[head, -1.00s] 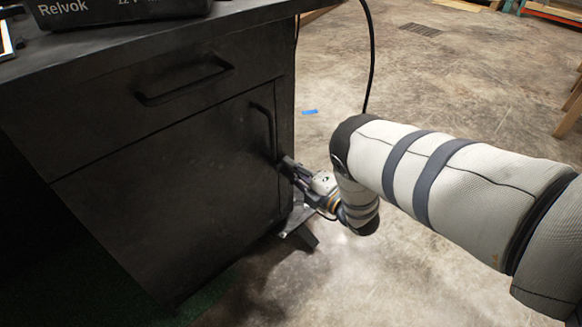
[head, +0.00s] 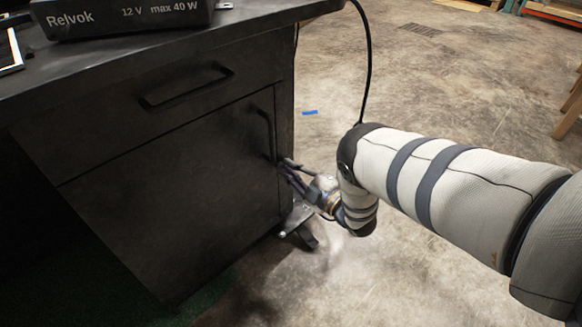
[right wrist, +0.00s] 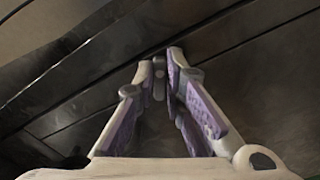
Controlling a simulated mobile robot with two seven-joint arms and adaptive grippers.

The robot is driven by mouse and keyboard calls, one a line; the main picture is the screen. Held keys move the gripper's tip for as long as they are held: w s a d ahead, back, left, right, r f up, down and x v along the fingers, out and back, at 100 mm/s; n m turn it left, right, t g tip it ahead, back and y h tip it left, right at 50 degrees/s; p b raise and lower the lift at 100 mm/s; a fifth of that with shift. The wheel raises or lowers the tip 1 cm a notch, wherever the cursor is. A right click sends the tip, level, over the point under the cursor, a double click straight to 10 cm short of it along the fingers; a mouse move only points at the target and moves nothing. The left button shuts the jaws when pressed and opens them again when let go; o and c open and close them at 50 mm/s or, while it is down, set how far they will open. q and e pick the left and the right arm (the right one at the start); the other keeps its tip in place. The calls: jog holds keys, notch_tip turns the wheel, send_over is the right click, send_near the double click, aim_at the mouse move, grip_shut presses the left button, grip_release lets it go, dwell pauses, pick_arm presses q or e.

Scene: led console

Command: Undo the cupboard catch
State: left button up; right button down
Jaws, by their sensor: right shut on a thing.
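The dark cupboard door (head: 165,215) is closed flush in the cabinet, with a vertical bar handle (head: 262,130) near its right edge. My left gripper is not in view.
A drawer with a bar handle (head: 186,88) is above the door. A black box (head: 120,14) marked Relvok stands on the cabinet top (head: 255,18). A black cable (head: 370,60) hangs to the right of the cabinet. The concrete floor (head: 440,85) beyond is mostly open.

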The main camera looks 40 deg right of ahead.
jog(key=m+p, duration=0.1)
jog(key=m, duration=1.1)
dwell(0.7)
jog(key=c, duration=1.7)
grip_release()
jog(key=shift+o, duration=0.2)
jog(key=shift+s, duration=0.1)
jog(key=s+d, duration=0.1)
jog(key=s, duration=1.1)
